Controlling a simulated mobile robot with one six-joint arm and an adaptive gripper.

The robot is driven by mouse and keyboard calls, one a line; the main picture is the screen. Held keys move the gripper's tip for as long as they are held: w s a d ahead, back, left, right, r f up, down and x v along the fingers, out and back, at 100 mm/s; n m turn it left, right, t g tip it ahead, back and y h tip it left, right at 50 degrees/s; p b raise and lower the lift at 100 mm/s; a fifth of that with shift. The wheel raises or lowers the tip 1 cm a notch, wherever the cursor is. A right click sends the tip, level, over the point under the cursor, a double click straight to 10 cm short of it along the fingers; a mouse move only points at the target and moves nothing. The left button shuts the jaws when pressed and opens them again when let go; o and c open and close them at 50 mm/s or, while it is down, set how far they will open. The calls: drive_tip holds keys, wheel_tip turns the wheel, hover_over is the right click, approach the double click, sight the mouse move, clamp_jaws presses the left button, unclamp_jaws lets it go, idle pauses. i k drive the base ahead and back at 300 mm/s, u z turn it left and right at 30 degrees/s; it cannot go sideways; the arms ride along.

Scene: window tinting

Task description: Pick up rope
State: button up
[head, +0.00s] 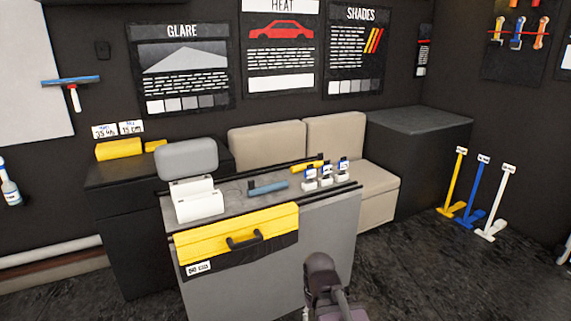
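I cannot make out a rope for certain in the head view. A thin dark line (239,189) on the grey counter (230,222) could be a cord, but it is too small to tell. Beside it lies a blue-grey roll-shaped item (268,187). Part of my arm shows at the bottom centre, in front of the counter. My gripper cannot be seen.
On the counter stand a white box-like holder (197,203), several small bottles (326,174) and a yellow tool (308,166). A beige sofa (335,142) stands behind. Dark floor (425,265) is free at right.

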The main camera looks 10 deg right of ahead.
sight(295, 169)
drive_tip(key=u, duration=0.1)
drive_tip(key=i, duration=1.45)
drive_tip(key=z, duration=0.6)
